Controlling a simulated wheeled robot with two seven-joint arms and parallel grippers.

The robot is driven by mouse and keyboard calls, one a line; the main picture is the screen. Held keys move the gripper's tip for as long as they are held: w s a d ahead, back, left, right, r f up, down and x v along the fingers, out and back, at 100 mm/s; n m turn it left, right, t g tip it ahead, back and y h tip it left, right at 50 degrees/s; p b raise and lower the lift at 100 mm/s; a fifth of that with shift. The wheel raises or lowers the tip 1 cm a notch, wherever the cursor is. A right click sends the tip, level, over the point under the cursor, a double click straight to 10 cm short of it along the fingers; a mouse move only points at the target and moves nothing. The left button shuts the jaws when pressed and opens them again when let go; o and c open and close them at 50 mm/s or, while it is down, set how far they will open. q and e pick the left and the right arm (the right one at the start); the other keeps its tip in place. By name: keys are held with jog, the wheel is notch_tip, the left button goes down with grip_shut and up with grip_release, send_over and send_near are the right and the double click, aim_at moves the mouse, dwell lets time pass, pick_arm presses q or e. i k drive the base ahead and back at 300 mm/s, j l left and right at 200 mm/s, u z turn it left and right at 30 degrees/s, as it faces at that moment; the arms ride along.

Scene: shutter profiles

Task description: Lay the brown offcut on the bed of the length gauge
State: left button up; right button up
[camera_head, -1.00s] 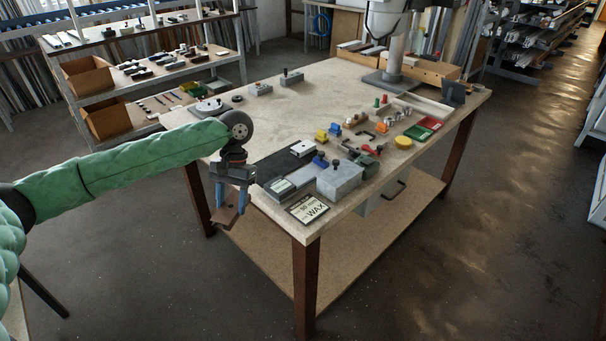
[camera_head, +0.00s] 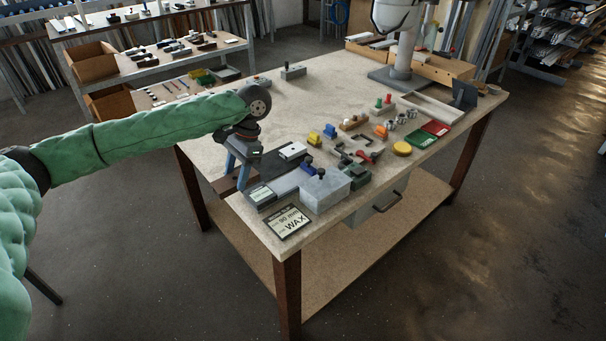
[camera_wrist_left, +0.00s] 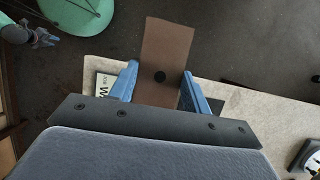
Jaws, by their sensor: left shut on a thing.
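The brown offcut (camera_head: 226,184) is a flat strip held in my left gripper (camera_head: 237,177) at the bench's left edge. In the left wrist view the offcut (camera_wrist_left: 165,45) lies between both blue fingers, with a dark round spot on it, and sticks out beyond them. The length gauge has a dark bed (camera_head: 268,164) just right of the gripper, with a pale bar and small readout (camera_head: 262,195) along its front. The offcut is beside the bed's left side; its exact height above the bench is unclear.
A grey block (camera_head: 323,190) stands right of the gauge, and a WAX card (camera_head: 284,222) lies at the front corner. The bench's back middle is clear.

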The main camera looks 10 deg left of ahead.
aim_at(287, 183)
jog(key=i+l, duration=0.75)
jog(key=l, duration=0.2)
